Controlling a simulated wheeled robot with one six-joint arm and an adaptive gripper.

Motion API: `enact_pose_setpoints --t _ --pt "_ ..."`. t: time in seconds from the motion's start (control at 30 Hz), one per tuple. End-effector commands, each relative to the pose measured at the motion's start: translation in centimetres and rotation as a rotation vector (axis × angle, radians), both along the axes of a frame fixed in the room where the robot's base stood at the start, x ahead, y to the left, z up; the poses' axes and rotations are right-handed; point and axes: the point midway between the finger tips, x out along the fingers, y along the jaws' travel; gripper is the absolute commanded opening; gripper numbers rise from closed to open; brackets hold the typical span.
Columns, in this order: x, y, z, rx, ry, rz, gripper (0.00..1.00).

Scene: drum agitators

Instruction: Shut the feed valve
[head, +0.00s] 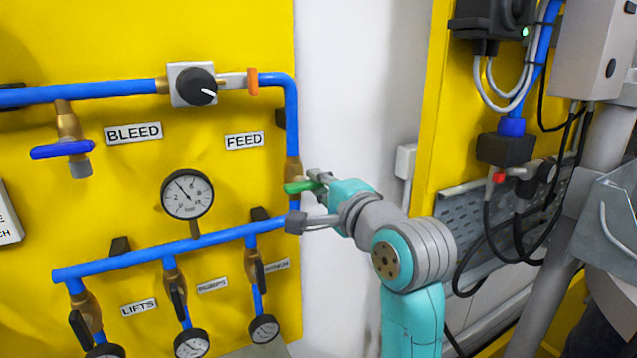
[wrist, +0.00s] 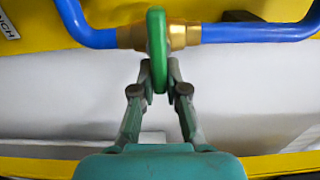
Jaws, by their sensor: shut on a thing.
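The feed valve has a green lever handle (head: 302,187) on a brass body (head: 292,168) in the blue pipe at the panel's right edge, below the FEED label (head: 244,140). In the head view the handle sticks out crosswise to the vertical pipe. In the wrist view the green handle (wrist: 157,50) stands across the pipe, in front of the brass body (wrist: 180,36). My gripper (head: 310,190) is at the valve. In the wrist view my gripper (wrist: 158,82) has its fingertips closed on the handle's near end, one on each side.
A BLEED valve with a blue handle (head: 62,149), a black knob (head: 196,86) and a gauge (head: 187,193) are to the left. The lower blue manifold (head: 150,256) carries several small valves and gauges. A white wall (head: 350,80) lies behind my arm.

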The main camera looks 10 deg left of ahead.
Motion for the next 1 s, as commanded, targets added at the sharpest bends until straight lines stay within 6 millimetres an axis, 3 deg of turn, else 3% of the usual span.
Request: enact_pose_setpoints --t 0.13,0.2,0.27,0.67,1.0 --pt "0.0 0.0 -0.2 -0.001 0.004 -0.001 0.0" --pt "0.0 0.0 -0.2 -0.001 0.004 -0.001 0.25" --pt "0.0 0.0 -0.2 -0.002 0.003 -0.001 0.39" --pt "-0.4 -0.4 -0.1 -0.001 0.0 -0.001 0.39" --pt "-5.3 -3.7 -0.1 -0.002 -0.001 -0.002 0.39"
